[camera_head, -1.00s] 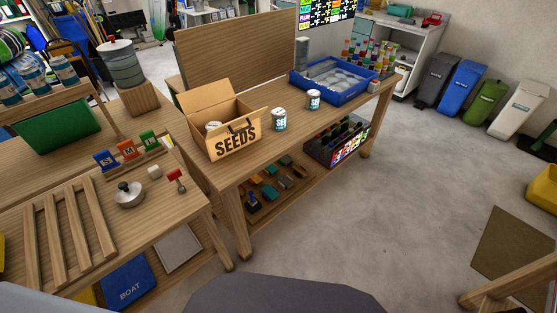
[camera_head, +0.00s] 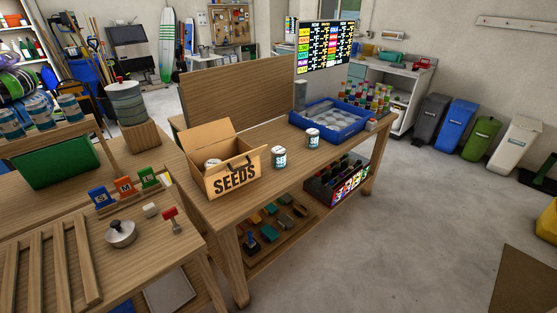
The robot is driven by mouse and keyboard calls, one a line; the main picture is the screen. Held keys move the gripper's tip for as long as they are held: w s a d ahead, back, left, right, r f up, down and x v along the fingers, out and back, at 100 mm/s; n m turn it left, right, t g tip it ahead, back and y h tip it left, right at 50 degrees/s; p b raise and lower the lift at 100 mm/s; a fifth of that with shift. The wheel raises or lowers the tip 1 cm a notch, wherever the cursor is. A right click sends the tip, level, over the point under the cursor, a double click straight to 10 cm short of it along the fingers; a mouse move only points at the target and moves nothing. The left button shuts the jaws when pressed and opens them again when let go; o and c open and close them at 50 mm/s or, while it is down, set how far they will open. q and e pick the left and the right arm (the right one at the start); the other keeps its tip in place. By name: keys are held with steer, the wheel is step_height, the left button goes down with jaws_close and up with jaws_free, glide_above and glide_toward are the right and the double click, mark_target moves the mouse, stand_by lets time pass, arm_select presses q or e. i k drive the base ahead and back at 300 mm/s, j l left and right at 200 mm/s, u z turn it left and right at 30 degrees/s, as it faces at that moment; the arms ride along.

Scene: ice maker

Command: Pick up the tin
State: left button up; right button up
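Two small tins with blue and white labels stand upright on the wooden workbench (camera_head: 230,215). One tin (camera_head: 279,157) is just right of the open cardboard box marked SEEDS (camera_head: 235,181). The other tin (camera_head: 312,139) is farther back, near the blue tray. The top of a similar pale, round thing (camera_head: 212,163) shows inside the box, mostly hidden by its front wall. Neither of my grippers shows in the head view.
A blue tray (camera_head: 342,128) with pale round items sits at the bench's far end, near several bottles (camera_head: 370,97). A wooden panel (camera_head: 240,92) stands along the back edge.

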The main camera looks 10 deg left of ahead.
mark_target(277, 152)
steer(key=i+l+u, duration=0.25)
steer(key=i+l, duration=0.4)
steer(key=i+l+u, duration=0.25)
steer(key=i+l, duration=0.35)
steer(key=l, duration=0.2)
